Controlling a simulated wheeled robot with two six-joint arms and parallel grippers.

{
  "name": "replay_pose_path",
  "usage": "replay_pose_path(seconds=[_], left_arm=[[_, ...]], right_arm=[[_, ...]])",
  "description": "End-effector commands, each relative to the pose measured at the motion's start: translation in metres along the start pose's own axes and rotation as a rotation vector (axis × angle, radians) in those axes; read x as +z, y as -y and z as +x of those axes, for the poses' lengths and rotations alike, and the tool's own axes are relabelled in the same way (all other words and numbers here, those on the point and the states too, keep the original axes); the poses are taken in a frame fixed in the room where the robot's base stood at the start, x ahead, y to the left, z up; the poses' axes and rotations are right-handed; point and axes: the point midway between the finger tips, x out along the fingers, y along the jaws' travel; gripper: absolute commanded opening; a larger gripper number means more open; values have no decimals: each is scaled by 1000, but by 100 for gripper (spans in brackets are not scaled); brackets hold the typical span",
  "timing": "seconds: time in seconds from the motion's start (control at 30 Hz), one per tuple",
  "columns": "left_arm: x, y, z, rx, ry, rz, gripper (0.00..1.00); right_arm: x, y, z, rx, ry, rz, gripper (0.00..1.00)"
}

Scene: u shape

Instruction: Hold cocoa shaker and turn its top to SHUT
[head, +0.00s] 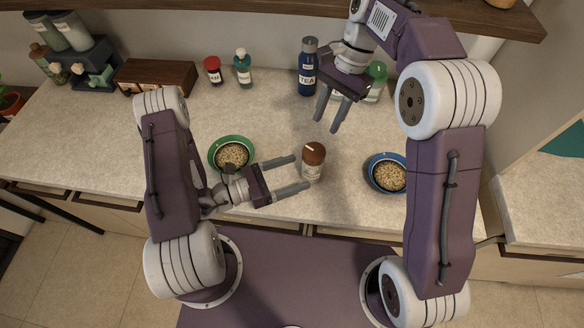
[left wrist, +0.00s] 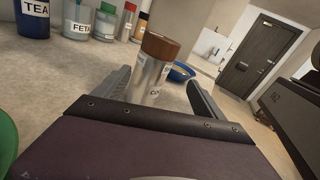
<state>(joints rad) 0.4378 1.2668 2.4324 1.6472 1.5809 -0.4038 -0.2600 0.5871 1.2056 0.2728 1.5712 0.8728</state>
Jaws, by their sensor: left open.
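The cocoa shaker (head: 313,164) is a small jar with a brown top, upright on the counter between a green bowl and a blue bowl. My left gripper (head: 300,173) is open, its two fingers pointing at the shaker from the left, with the tips near it. In the left wrist view the shaker (left wrist: 152,72) stands ahead between the open fingers, its label partly hidden by the gripper body. My right gripper (head: 329,110) is above and behind the shaker, fingers apart and pointing down, with nothing between them. The marks on the top are too small to read.
A green bowl (head: 211,156) and a blue bowl (head: 371,179) hold pale grains. A shelf (head: 250,9) overhangs.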

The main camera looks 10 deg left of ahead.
Motion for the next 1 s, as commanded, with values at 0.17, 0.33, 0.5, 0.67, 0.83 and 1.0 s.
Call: replay_pose_path(seconds=[0.17, 0.33, 0.5, 0.67, 0.83, 1.0], left_arm=[[5, -8, 3, 74, 35, 134, 81], [6, -9, 5, 81, 39, 154, 81], [6, -8, 26, 72, 37, 154, 81], [8, -11, 58, 71, 38, 156, 81], [9, -14, 84, 75, 38, 155, 81], [10, -15, 93, 78, 39, 152, 81]], right_arm=[[0, 0, 0, 0, 0, 0, 36], [0, 0, 0, 0, 0, 0, 36], [0, 0, 0, 0, 0, 0, 36], [0, 0, 0, 0, 0, 0, 36], [0, 0, 0, 0, 0, 0, 36], [0, 0, 0, 0, 0, 0, 36]])
